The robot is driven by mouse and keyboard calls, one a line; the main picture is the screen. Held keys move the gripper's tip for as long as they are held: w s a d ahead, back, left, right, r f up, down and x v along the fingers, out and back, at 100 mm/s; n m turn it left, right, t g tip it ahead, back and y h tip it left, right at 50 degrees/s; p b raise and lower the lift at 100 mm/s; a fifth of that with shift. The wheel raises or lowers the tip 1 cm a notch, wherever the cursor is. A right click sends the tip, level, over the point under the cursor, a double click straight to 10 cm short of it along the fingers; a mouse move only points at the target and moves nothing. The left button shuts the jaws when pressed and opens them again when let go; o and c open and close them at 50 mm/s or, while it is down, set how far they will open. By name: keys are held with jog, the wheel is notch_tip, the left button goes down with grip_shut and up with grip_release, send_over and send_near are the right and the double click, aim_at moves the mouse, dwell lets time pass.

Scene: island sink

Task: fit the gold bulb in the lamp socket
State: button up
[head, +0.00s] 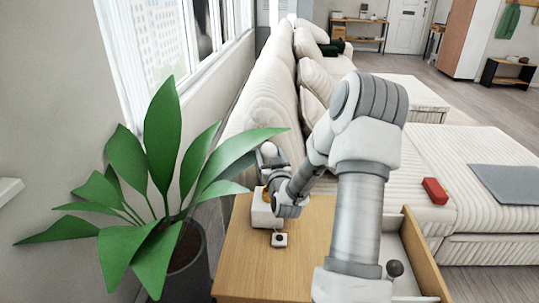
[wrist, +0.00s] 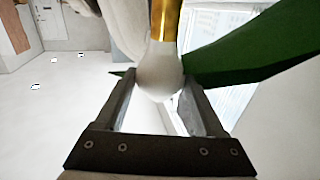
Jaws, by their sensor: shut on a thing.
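In the wrist view my gripper (wrist: 156,82) has its two dark fingers on either side of a bulb (wrist: 158,72) with a rounded whitish glass and is shut on it. A shiny gold cylinder (wrist: 166,18) adjoins the bulb at the top of the picture. I cannot tell whether it is in a socket. In the head view my gripper (head: 272,160) is partly hidden beside the plant leaves, above the left part of the wooden table.
A potted plant (head: 150,215) stands left of the wooden table (head: 245,270), its leaves close to my gripper. An open drawer (head: 425,260) is at the right. A sofa (head: 265,110) is behind.

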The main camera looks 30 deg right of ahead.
jog(key=shift+b, duration=0.35)
notch_tip(320, 180, down, 8)
jog(key=b, duration=0.8)
dwell(2.5)
jog(key=shift+f+b, duration=0.6)
jog(key=shift+f, duration=0.5)
jog(key=o, duration=1.5)
jog(key=shift+p+v, duration=5.25)
jog(key=shift+v, duration=3.45)
